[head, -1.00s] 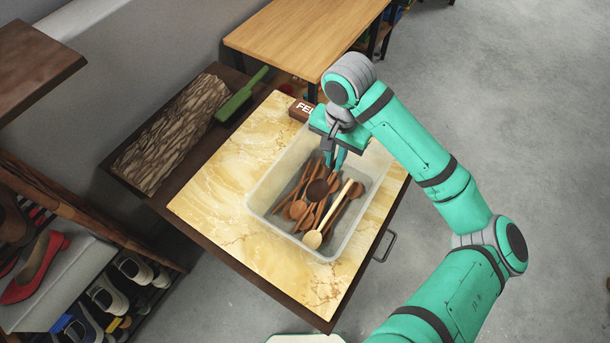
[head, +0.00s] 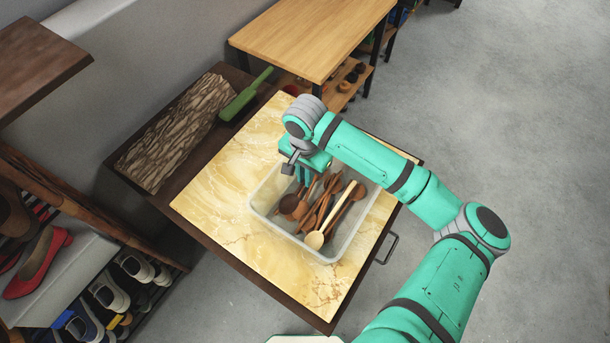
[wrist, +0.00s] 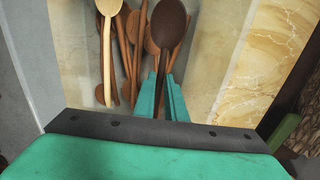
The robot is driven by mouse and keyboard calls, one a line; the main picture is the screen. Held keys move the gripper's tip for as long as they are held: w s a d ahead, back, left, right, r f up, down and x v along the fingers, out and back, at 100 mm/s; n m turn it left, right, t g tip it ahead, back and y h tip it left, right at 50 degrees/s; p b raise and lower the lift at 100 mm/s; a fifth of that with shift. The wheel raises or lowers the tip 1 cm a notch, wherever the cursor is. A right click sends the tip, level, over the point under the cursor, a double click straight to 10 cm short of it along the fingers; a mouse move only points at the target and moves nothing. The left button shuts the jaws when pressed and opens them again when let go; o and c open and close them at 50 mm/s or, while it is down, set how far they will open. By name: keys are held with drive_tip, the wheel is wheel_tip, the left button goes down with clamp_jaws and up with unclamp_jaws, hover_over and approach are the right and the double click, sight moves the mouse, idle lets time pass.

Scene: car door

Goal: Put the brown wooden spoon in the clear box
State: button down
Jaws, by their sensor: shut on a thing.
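My gripper (head: 304,178) is low over the back left part of the clear box (head: 334,258). In the wrist view, my gripper (wrist: 167,92) is shut on the handle of a dark brown wooden spoon (wrist: 168,27). The spoon's bowl (head: 289,204) points away from the fingers, inside the box's outline in the head view. I cannot tell whether it touches the spoons below. Several reddish-brown spoons and one pale spoon (head: 315,240) lie in the box. The far end of the held handle is hidden by my gripper.
The box stands on a yellow marble-topped cabinet (head: 220,195), with free room to its left. A bark-textured block (head: 178,133) and a green long-handled object (head: 245,97) lie at the back left. A wooden table (head: 310,40) stands behind.

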drive_tip(key=shift+f, duration=0.6)
drive_tip(key=c, duration=2.1)
unclamp_jaws()
drive_tip(key=shift+w, duration=0.1)
drive_tip(key=o, duration=0.3)
drive_tip(key=shift+a, duration=0.1)
drive_tip(key=shift+r, duration=0.1)
drive_tip(key=shift+d+r, duration=0.2)
drive_tip(key=shift+r, duration=0.05)
wheel_tip(320, 180, up, 13)
drive_tip(key=shift+f, duration=0.2)
